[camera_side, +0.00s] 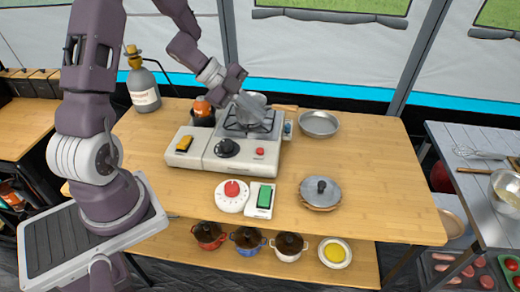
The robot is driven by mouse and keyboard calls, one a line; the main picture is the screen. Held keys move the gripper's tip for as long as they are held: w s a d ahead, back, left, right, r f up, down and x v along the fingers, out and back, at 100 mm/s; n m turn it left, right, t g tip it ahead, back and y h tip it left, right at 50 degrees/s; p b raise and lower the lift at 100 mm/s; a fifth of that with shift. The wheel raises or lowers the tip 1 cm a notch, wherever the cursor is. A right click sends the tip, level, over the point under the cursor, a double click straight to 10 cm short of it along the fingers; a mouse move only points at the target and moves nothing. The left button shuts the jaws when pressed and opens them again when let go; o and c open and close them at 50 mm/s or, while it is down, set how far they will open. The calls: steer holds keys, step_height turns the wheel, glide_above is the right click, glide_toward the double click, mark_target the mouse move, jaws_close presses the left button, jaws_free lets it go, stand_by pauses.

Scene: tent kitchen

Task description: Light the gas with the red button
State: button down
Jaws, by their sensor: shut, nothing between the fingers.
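The white gas stove (210,162) stands on the wooden table, left of its middle. Its front carries a small red button (260,151) at the right, a black knob (227,148) in the middle and a yellow-and-black part (184,143) at the left. My gripper (264,117) is shut and empty. It reaches down from the upper left over the burner grate (240,129), above and behind the red button and apart from it in the picture. No flame is visible.
A red-and-white dial timer (232,195) and a green-screened device (264,200) lie before the stove. A lidded pan (320,192) and a metal pan (319,123) stand to the right. A gas bottle (143,88) stands behind left. The table's right side (385,170) is clear.

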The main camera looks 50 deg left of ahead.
mark_target(257, 150)
steer(key=shift+s+d+f, duration=0.1)
steer(key=shift+s, duration=0.05)
steer(key=shift+f, duration=4.4)
steer(key=shift+f, duration=0.4)
steer(key=shift+f, duration=0.55)
steer(key=shift+r, duration=0.95)
